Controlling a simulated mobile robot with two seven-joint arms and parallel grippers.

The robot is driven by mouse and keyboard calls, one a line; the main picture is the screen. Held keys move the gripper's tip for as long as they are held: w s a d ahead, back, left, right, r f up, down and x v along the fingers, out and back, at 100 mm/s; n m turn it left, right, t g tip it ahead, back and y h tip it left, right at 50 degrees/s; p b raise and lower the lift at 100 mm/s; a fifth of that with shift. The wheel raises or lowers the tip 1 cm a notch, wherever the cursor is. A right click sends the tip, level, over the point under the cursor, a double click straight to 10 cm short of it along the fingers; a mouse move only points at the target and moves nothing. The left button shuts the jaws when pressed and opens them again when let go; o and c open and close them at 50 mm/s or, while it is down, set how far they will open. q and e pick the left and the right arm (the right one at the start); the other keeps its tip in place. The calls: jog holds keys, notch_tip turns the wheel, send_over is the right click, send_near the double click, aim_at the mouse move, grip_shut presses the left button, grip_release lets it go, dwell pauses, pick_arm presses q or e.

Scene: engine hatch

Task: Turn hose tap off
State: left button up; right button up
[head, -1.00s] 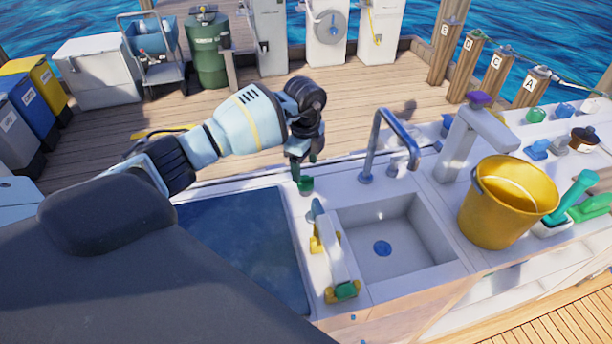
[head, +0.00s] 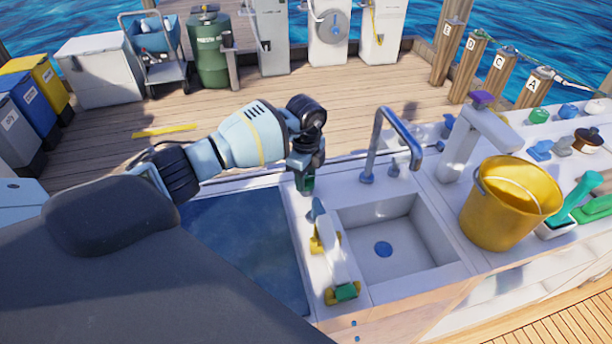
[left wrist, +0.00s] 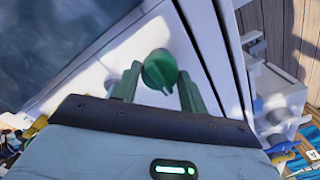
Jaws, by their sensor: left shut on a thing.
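A round green knob, which looks like the hose tap, stands on the white counter left of the sink. It shows in the left wrist view (left wrist: 160,68) between my two green fingers. In the head view my left gripper (head: 305,181) comes down over that spot from above, and its fingers hide most of the knob. My left gripper (left wrist: 160,88) is shut on the knob in the left wrist view. My right gripper is not in view.
A sink (head: 400,240) with a curved faucet (head: 378,140) lies to the right. A white handled piece with yellow and green ends (head: 335,265) stands at its left edge. A yellow bucket (head: 510,205) and a purple-topped tap (head: 480,125) stand further right. A dark blue panel (head: 245,235) lies left.

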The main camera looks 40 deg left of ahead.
pick_arm(q)
jog(key=shift+m, duration=0.4)
jog(key=shift+c, duration=0.4)
jog(key=m, duration=0.3)
jog(key=shift+r+p, duration=0.1)
jog(key=shift+p, duration=0.25)
jog(key=m, duration=0.9)
jog(key=shift+m, duration=0.4)
jog(key=m, duration=0.4)
jog(key=shift+m, duration=0.3)
jog(key=o, duration=1)
